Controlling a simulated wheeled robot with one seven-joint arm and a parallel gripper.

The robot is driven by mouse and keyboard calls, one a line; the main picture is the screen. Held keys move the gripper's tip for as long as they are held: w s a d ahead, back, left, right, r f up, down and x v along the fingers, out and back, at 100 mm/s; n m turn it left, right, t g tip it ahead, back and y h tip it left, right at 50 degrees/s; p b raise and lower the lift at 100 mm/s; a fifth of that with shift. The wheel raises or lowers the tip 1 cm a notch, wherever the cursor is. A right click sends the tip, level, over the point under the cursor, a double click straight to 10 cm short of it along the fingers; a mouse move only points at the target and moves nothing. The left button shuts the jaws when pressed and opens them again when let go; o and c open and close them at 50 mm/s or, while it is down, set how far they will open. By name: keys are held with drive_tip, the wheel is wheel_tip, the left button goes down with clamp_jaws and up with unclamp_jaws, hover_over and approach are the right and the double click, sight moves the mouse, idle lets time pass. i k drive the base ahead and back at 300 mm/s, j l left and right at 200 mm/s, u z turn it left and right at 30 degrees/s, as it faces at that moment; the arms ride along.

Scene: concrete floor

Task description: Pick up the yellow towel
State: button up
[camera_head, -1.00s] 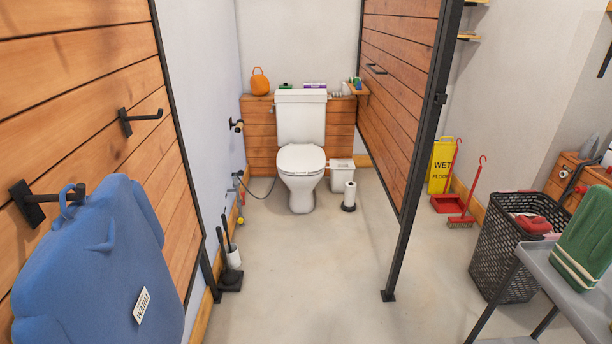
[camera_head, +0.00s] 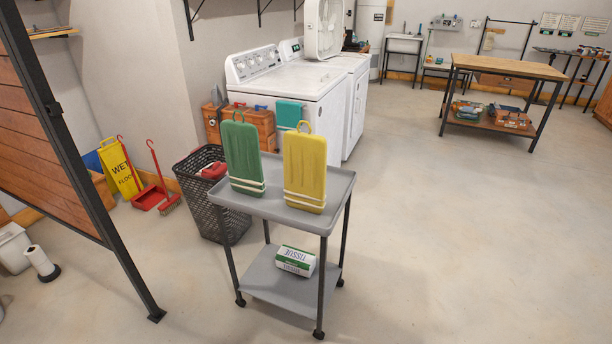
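The yellow towel (camera_head: 305,172) stands upright on the top shelf of a grey cart (camera_head: 270,207), at its right side. It has a loop at its top and pale stripes near its bottom. A green towel (camera_head: 242,155) of the same shape stands just left of it, with a small gap between them. Nothing covers the yellow towel's front. My gripper is not in view.
A black laundry basket (camera_head: 232,222) stands close behind the cart on the left. White washing machines (camera_head: 318,105) are behind it. A tissue box (camera_head: 296,260) sits on the cart's lower shelf. A black-framed wooden partition (camera_head: 50,130) is at left. Floor is clear in front and right.

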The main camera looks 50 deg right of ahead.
sight(305, 155)
drive_tip(key=l+u, duration=0.2)
drive_tip(key=l, duration=0.8)
drive_tip(key=k+l+u, duration=0.2)
drive_tip(key=l, duration=0.8)
drive_tip(key=i+l+u, duration=0.1)
drive_tip(key=i+l, duration=0.4)
